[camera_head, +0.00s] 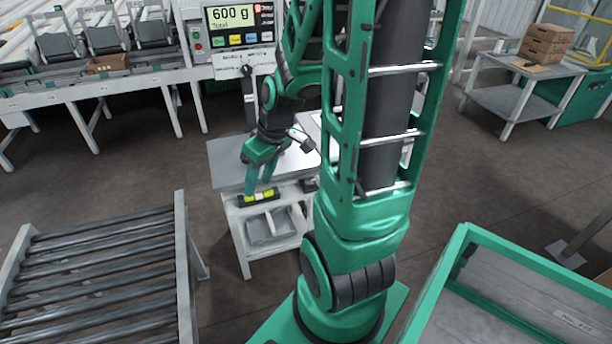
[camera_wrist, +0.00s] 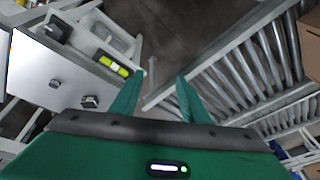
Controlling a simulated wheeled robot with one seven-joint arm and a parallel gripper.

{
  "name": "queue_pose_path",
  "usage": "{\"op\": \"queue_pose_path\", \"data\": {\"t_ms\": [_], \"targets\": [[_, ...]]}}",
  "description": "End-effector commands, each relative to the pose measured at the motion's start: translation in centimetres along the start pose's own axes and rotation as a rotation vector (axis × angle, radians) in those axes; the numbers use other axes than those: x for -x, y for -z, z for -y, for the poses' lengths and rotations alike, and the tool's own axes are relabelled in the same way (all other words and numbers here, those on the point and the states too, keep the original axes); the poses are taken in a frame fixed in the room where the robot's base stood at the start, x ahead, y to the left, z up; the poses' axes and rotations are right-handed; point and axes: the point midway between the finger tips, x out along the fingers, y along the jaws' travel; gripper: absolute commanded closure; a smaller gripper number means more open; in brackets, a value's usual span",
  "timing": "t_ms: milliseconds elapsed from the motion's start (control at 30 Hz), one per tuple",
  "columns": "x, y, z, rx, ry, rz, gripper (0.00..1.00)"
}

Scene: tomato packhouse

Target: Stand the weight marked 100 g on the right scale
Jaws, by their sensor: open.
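My gripper (camera_head: 262,180) is open and empty, above the front edge of a small stand with a grey top (camera_head: 228,168). In the wrist view its two fingers (camera_wrist: 157,88) are apart with floor and rollers behind. A pale metal surface (camera_wrist: 45,68) at the left of the wrist view bears two small dark-and-silver blocks (camera_wrist: 90,102) (camera_wrist: 54,82), which may be weights; no marks are readable. A black bar with a yellow-green window (camera_head: 258,196) lies at the stand's front; it also shows in the wrist view (camera_wrist: 113,66). I cannot tell which surface is the right scale.
A display (camera_head: 232,17) behind reads "600 g Total". A grey tray (camera_head: 270,228) sits under the stand's top. A roller conveyor (camera_head: 95,265) is at the left, a green-rimmed bin (camera_head: 455,250) at the right. A side table (camera_head: 495,98) stands at the back right. Floor between is clear.

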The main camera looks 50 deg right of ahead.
Motion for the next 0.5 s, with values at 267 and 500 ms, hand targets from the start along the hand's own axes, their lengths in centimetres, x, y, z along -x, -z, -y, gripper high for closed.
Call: {"op": "queue_pose_path", "data": {"t_ms": [267, 500], "targets": [[8.0, -6.8, 0.7, -0.333, -0.120, 0.163, 0.58], [12.1, -11.1, 2.0, -0.565, -0.171, 0.238, 0.58]]}}
